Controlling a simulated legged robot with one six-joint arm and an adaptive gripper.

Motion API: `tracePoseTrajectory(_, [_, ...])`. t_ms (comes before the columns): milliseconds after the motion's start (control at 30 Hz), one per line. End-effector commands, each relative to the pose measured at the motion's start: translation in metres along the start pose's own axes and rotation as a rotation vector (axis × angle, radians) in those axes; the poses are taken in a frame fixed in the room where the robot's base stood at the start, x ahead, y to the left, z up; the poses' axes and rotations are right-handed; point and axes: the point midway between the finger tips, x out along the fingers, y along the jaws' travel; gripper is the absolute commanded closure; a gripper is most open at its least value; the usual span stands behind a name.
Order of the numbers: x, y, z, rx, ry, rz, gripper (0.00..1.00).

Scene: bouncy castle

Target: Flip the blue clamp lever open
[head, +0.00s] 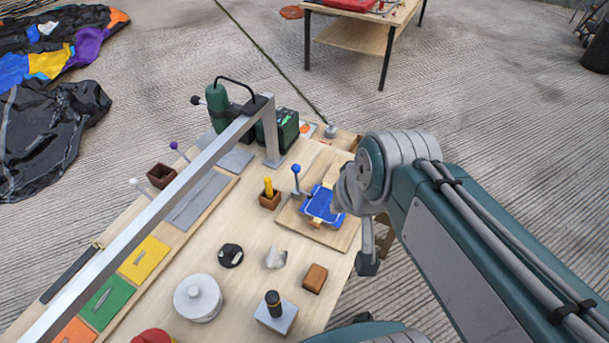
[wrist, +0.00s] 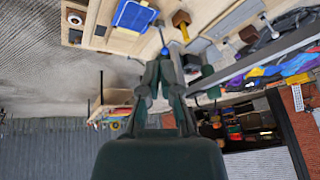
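The blue clamp (head: 322,205) is fixed on a small wooden board (head: 343,236) at the right side of the table. Its lever stands up at the left end, with a blue ball knob (head: 296,169) on a thin rod. In the wrist view, the blue plate (wrist: 133,14) is at the top, and the knob (wrist: 165,51) appears just beyond my fingertips. My gripper (wrist: 160,66) has its fingers drawn together, with nothing seen between them. The knob looks clear of the fingers in the head view, where my arm hides most of the gripper.
A yellow-handled piece in a brown holder (head: 269,199) stands just left of the lever. A metal frame bar (head: 165,210) crosses above the table. A white round container (head: 198,298), a brown block (head: 314,278) and a black-knobbed block (head: 275,315) stand nearer.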

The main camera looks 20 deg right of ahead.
Motion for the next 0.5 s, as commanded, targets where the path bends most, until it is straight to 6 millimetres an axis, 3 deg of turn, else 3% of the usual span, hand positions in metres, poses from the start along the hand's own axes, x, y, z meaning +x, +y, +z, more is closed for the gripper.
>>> tracePoseTrajectory(500, [0.084,-0.004,-0.037,0.968,-0.301,-0.267,1.0])
